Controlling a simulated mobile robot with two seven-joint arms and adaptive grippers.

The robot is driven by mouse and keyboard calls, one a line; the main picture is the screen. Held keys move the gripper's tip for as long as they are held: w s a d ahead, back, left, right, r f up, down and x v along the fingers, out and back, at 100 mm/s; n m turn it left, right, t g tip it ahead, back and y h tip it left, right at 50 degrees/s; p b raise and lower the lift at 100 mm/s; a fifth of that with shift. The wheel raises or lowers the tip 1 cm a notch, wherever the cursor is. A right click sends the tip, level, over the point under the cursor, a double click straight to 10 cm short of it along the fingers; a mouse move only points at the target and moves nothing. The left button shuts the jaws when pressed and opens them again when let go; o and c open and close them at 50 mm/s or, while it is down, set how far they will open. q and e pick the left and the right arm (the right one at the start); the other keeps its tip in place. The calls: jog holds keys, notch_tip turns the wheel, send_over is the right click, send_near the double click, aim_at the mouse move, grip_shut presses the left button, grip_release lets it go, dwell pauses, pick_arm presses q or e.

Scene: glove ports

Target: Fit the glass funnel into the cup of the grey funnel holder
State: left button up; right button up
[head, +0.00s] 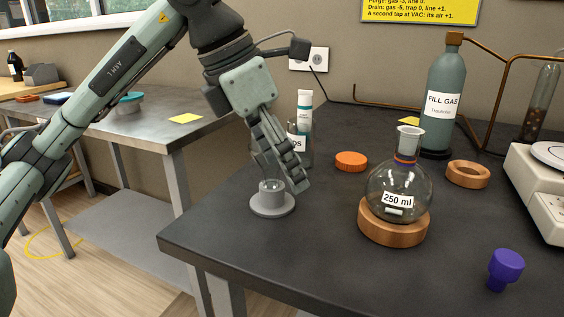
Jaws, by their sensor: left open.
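The grey funnel holder (272,207) stands near the left edge of the dark bench, with its round base flat on the top. Clear glass, which looks like the glass funnel (270,186), shows at the holder's cup. The fingers partly hide it, and I cannot tell how deep it sits. My left gripper (281,177) is open, pointing down at the holder, with its fingers around and just above the cup. My right gripper is not in view.
A 250 ml flask (402,186) stands on a cork ring (392,228) to the right. A glass vessel with a white-capped bottle (305,112) is just behind the gripper. An orange disc (351,161) lies behind, and a purple stopper (505,268) front right. The front middle is clear.

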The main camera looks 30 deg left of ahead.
pick_arm(q)
jog(key=p+v, duration=0.1)
jog(key=v, duration=1)
jog(key=shift+w, duration=0.1)
jog(key=shift+a+r, duration=0.1)
jog(key=shift+r, duration=0.25)
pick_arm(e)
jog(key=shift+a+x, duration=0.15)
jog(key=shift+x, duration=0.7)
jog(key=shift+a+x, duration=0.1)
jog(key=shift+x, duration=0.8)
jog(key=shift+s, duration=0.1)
